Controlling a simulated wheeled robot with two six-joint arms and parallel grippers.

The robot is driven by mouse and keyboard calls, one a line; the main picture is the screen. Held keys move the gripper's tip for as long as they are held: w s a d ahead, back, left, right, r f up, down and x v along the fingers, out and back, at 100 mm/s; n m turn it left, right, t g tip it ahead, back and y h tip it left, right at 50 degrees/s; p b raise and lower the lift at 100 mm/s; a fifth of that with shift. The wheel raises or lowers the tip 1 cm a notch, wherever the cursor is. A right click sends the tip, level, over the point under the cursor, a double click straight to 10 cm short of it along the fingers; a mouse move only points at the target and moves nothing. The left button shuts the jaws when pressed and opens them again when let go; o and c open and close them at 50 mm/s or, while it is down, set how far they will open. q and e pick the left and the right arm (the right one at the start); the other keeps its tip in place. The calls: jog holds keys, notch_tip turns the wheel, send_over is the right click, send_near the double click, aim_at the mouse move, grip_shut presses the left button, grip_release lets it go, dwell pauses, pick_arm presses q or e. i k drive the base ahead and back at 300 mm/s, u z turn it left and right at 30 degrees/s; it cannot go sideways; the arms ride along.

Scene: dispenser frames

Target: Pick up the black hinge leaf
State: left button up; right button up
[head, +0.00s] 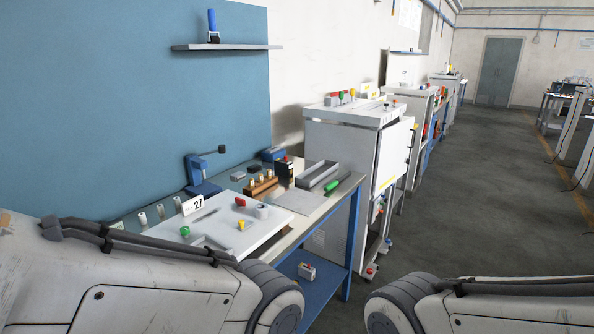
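I cannot make out the black hinge leaf for certain. Several small dark items (272,154) lie at the back of the workbench (330,203), too small to identify. A black upright block (284,168) with a red top stands near them. My two arms come in low from the left and right, but neither gripper shows in the head view. My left arm hides the near left part of the bench.
A white panel (265,227) with coloured knobs and a "27" sign (193,205) covers the near bench. A blue vise (201,178), a grey tray (317,173) and a green-handled tool (331,186) are behind it. A white cabinet (342,150) adjoins.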

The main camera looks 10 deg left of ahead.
aim_at(254, 167)
jog(key=u, duration=0.3)
jog(key=i, duration=0.9)
jog(key=u, duration=0.3)
